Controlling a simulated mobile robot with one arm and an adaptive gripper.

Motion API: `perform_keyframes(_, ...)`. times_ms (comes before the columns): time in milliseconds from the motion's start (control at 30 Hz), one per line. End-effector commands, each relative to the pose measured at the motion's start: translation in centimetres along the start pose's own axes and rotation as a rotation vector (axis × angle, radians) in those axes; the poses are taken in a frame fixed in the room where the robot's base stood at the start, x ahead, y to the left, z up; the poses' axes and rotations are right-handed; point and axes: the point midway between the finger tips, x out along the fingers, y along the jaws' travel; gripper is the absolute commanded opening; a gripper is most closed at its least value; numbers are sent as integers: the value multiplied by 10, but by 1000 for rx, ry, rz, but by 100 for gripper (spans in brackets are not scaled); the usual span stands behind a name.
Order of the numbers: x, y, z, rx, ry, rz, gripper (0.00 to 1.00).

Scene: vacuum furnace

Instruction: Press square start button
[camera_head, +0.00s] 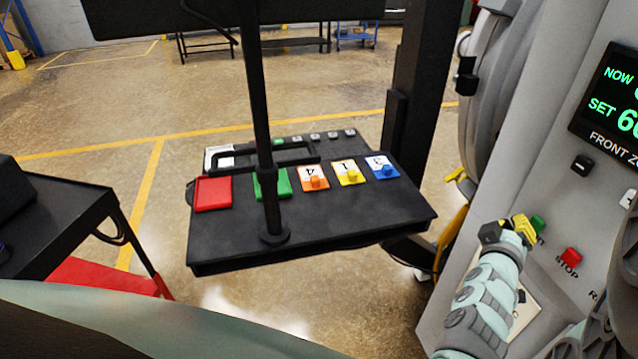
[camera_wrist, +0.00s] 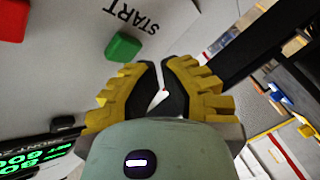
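The square green start button (camera_head: 538,224) is on the grey furnace panel, partly beside my gripper in the head view. In the wrist view the green button (camera_wrist: 123,47) stands out from the panel near the START label (camera_wrist: 132,15), just above and left of the fingertips. My gripper (camera_head: 507,230) is close to the panel, left of the button in the head view. In the wrist view its yellow fingers with black pads (camera_wrist: 160,68) are drawn nearly together, with a narrow gap and nothing held. The fingertips look apart from the button.
A red STOP button (camera_head: 570,257) is below and right of the green one, and also shows in the wrist view (camera_wrist: 12,20). A display (camera_head: 612,105) is higher on the panel. A black console (camera_head: 340,222) with coloured buttons stands left of the furnace.

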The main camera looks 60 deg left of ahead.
Motion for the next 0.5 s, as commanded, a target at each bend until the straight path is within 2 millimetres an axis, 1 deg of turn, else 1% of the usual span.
perform_keyframes(233, -2, -2, -3, 0, 3, -4, 0)
perform_keyframes(500, -22, -12, -14, -1, 3, -7, 0)
